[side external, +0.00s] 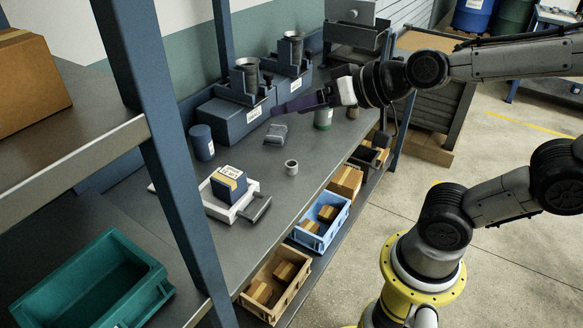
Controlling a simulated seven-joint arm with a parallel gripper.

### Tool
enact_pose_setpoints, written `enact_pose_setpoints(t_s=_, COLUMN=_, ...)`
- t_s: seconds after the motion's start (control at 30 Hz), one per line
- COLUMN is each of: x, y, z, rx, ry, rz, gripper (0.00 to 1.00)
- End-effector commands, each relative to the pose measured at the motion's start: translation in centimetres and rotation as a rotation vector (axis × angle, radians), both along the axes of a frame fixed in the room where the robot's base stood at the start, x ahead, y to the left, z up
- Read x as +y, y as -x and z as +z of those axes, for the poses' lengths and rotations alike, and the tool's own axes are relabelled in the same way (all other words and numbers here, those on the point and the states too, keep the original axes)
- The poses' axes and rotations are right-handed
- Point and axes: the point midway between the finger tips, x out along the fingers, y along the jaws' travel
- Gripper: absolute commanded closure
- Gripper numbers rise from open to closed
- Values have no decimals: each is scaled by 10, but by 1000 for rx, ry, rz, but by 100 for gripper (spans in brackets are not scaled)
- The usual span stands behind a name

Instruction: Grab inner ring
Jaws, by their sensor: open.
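A small pale grey hollow cylinder (291,168), ring-like, stands upright on the grey workbench (265,215); I cannot tell if it is the inner ring. My gripper (280,109) has purple fingers and reaches in from the right, above the bench, beside the front of a blue machine (228,120) with a metal funnel on top. It is open, and nothing shows held in it. The view is too coarse to tell whether a finger touches the machine. A small grey block-like piece (276,134) lies on the bench below the fingers.
A second funnel-topped machine (291,82) stands behind. A dark blue cylinder (202,143), a white tray (245,204) with a labelled blue box (229,186), and a grey-green canister (323,119) stand on the bench. A shelf post (178,190) stands in front.

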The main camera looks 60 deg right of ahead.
Motion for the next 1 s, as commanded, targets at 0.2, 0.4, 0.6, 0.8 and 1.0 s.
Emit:
enact_pose_setpoints(t_s=0.2, x=-14, y=-53, z=-27, rx=-113, ry=-146, rz=-215, gripper=19)
enact_pose_setpoints(t_s=0.4, x=-44, y=-69, z=-86, rx=-149, ry=-124, rz=-468, gripper=19)
enact_pose_setpoints(t_s=0.6, x=-75, y=-38, z=-161, rx=-136, ry=128, rz=-661, gripper=19)
enact_pose_setpoints(t_s=0.8, x=-75, y=2, z=-221, rx=-27, ry=378, rz=-611, gripper=19)
enact_pose_setpoints(t_s=1.0, x=-68, y=1, z=-230, rx=-12, ry=401, rz=-562, gripper=19)
